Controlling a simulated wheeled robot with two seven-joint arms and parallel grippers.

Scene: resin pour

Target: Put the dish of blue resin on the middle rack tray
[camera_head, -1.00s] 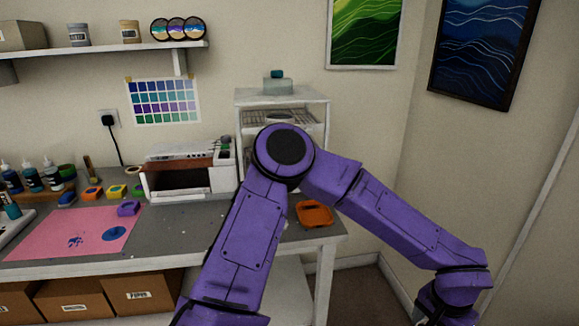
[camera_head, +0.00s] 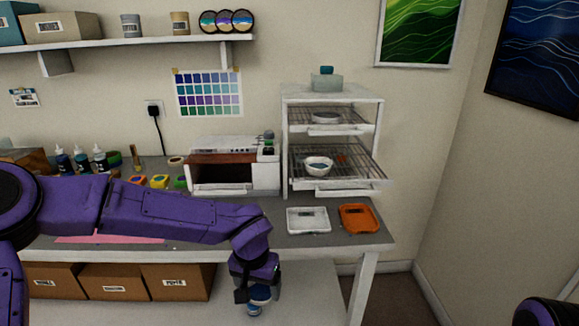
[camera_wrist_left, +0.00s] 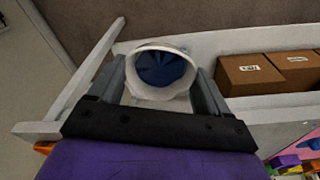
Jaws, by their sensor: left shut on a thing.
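My left gripper (camera_head: 256,292) hangs low in front of the table's front edge in the head view. It is shut on a white dish with dark blue resin (camera_wrist_left: 165,68). In the left wrist view the dish sits between the two fingers, with the blue inside facing the camera. In the head view only a little of the dish shows below the gripper. The white rack (camera_head: 287,150) stands on the table, up and right of the gripper. An upper wire tray holds a shallow dish (camera_head: 325,118). A lower wire tray (camera_head: 360,170), slid outward, holds a white bowl (camera_head: 317,165). My right gripper is not in view.
A white scale-like tray (camera_head: 308,220) and an orange tray (camera_head: 358,219) lie on the table before the rack. A white-and-brown machine (camera_head: 225,178) stands left of the rack. Cardboard boxes (camera_head: 115,285) sit below the table. My left forearm covers most of the pink mat (camera_head: 110,239).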

